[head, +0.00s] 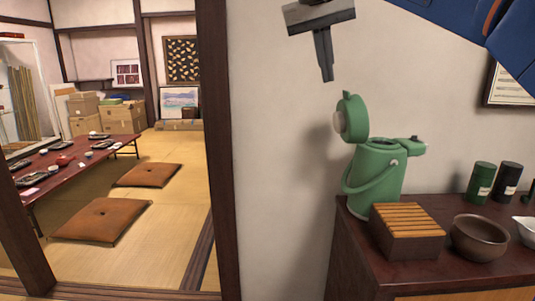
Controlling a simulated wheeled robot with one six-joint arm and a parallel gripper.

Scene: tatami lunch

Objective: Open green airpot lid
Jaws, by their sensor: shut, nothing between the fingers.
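The green airpot (376,173) stands upright at the left end of the dark cabinet top. Its round green lid (353,115) is swung up and stands on edge above the left of the body, with its pale inner plug facing left. My gripper (327,75) is shut and empty, pointing down, above and a little left of the raised lid. A gap shows between the fingertips and the lid.
On the cabinet top (350,222) are a slatted wooden box (408,232), a brown bowl (479,237), a white pouring bowl (526,230), a green canister (480,182) and a black canister (507,181). A dark door post (218,150) stands left, with a tatami room beyond.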

